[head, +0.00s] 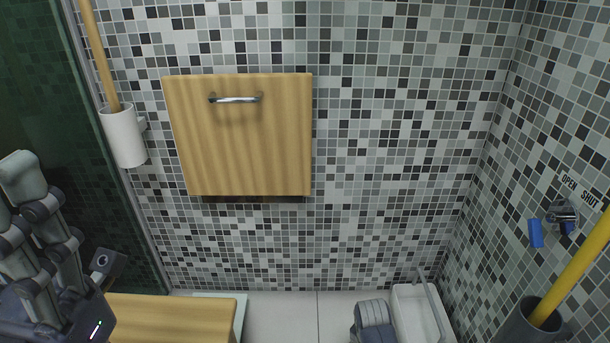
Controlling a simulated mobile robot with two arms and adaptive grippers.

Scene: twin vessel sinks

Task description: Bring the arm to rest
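My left gripper (25,185) is at the left edge of the head view, with its dark body low and its grey jointed fingers pointing up and to the left. One light grey fingertip shows clearly; the left edge cuts off part of the gripper, so I cannot tell how far apart the fingers are. I see nothing held in the part that shows. The gripper appears in front of the dark green glass panel (35,90).
A wooden flap with a metal handle (235,99) is on the tiled wall. A white holder (123,137) with a wooden stick hangs at left. A wooden surface (175,318) lies below. At right are a wall valve (562,213), a blue tag (536,233) and a yellow pole (575,272) in a dark container.

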